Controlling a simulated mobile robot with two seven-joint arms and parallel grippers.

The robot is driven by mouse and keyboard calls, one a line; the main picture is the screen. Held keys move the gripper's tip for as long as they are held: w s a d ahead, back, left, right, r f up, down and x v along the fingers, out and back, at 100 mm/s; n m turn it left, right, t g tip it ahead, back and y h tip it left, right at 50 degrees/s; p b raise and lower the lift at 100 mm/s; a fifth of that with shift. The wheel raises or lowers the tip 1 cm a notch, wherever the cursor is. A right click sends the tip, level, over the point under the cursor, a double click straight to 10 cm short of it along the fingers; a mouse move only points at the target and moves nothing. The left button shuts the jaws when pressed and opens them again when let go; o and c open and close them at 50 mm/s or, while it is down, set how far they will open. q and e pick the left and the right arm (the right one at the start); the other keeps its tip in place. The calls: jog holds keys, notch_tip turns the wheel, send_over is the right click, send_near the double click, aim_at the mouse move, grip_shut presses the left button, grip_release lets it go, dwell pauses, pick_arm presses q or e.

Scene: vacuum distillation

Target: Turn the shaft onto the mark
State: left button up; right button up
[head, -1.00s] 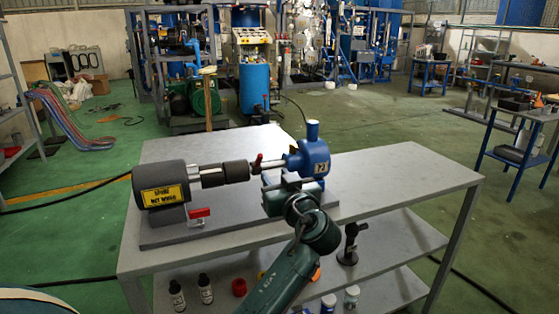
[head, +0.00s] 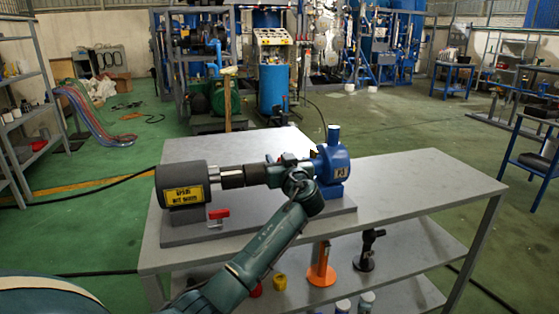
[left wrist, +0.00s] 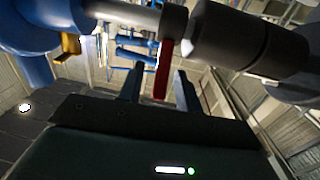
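The shaft (left wrist: 135,14) runs between the black coupling (head: 240,176) and the blue pump (head: 333,165); it is largely hidden behind my gripper in the head view. A red tab (left wrist: 162,70) sticks out from a collar on the shaft in the left wrist view. My left gripper (head: 285,162) is at the shaft. Its two dark fingers (left wrist: 160,88) are open, one on each side of the red tab, with a gap visible on the left side. A small yellow piece (left wrist: 68,45) sits by the pump; I cannot tell if it is the mark. My right gripper is out of view.
A dark motor (head: 170,180) with a yellow label stands at the left of the grey base plate (head: 240,229). A red-handled clamp (head: 219,213) is in front. The table's right side (head: 430,180) is clear. An orange stand (head: 321,268) and several small items are on the lower shelf.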

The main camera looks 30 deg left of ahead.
pick_arm(q)
grip_shut()
dwell(0.4)
